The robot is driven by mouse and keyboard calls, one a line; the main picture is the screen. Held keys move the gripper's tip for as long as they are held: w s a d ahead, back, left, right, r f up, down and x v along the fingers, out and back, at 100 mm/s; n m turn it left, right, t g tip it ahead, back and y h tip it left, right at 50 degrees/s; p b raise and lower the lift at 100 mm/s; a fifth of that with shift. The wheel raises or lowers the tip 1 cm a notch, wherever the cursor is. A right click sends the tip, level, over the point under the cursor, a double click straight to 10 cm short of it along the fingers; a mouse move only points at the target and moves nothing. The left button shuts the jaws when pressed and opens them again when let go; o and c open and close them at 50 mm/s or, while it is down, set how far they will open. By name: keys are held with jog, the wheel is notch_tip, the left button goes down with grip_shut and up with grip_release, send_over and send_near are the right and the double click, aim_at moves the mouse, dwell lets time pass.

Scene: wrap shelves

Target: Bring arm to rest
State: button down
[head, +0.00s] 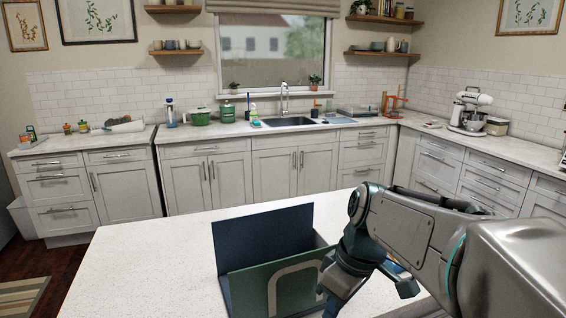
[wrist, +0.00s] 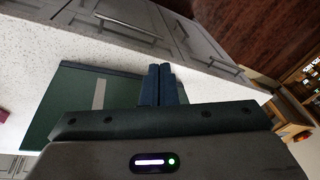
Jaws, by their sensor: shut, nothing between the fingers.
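My arm reaches in from the right of the head view, over the white speckled island counter (head: 130,265). In the head view the arm hides most of my gripper, and its fingertips are not clear. In the wrist view my gripper (wrist: 160,70) is shut, with the two dark fingers side by side and nothing between them. A dark blue and green box-like holder (head: 262,240) stands on the counter, left of and partly behind my arm. Its green panel with a pale curved stripe also shows in the wrist view (wrist: 75,95), beside and beyond the fingers.
Grey-white cabinets and a back counter (head: 220,130) with a sink (head: 288,121), a green pot (head: 200,117) and a stand mixer (head: 468,108) line the far walls. The island's left part is clear. In the wrist view, cabinet fronts (wrist: 130,25) lie beyond the counter edge.

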jog(key=s+d+f+m+t+h, duration=0.2)
jog(key=s+d+f+m, duration=0.4)
jog(key=m, duration=0.3)
jog(key=shift+s+f+m+t+h+b, duration=0.3)
jog(key=shift+s+f+m+h+b, duration=0.15)
jog(key=shift+s+f, duration=0.15)
jog(key=shift+d, duration=0.1)
